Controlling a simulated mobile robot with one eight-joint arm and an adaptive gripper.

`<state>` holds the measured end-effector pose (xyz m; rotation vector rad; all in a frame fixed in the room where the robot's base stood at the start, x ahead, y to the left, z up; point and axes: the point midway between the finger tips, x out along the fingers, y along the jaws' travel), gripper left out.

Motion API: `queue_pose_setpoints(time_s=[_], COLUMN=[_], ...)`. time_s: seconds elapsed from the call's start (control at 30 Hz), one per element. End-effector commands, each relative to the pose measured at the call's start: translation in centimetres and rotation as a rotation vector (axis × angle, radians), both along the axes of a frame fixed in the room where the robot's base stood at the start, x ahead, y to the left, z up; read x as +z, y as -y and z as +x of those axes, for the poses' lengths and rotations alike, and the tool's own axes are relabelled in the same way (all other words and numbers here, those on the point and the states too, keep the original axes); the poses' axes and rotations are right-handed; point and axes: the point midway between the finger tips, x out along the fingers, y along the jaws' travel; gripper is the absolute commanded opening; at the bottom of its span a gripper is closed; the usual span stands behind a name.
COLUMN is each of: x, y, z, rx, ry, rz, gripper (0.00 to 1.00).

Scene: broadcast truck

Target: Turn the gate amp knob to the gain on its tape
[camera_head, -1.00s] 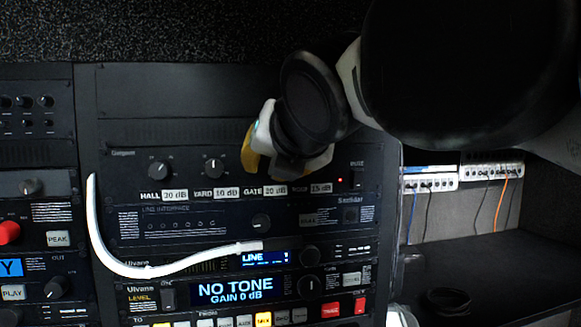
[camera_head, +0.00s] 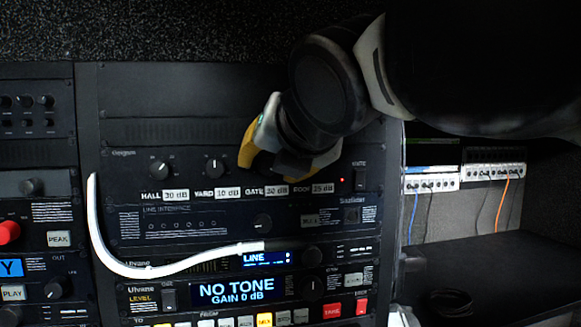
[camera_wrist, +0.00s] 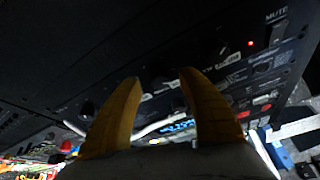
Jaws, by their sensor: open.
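The gate amp knob lies behind my gripper (camera_head: 262,150) in the head view, so its pointer is hidden there. Its GATE tape (camera_head: 276,191) shows below, seeming to read 30 dB, though the digits are blurred. In the wrist view my gripper (camera_wrist: 160,76) is open, with its two yellow fingers apart. A dark knob (camera_wrist: 156,80), apparently the gate one, shows between the fingertips. It is too dark to read its pointer or tell whether the fingers touch it.
The hall knob (camera_head: 160,168) and yard knob (camera_head: 214,167) stand left of my gripper. A red lamp (camera_head: 341,180) and mute switch (camera_head: 360,177) are at the right. A white cable (camera_head: 150,270) curves across the lower rack. The display (camera_head: 234,290) reads NO TONE, GAIN 0 dB.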

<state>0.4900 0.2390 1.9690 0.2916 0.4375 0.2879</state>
Motion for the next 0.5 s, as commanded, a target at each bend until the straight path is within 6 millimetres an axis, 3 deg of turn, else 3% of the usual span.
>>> queue_pose_setpoints(time_s=[0.3,0.5], x=[2.6,3.5], y=[2.3,3.2], z=[-6.2,-8.4], rx=[0.002,0.0], ry=[0.0,-0.002], rz=[-0.001,-0.001], gripper=[0.47,0.47])
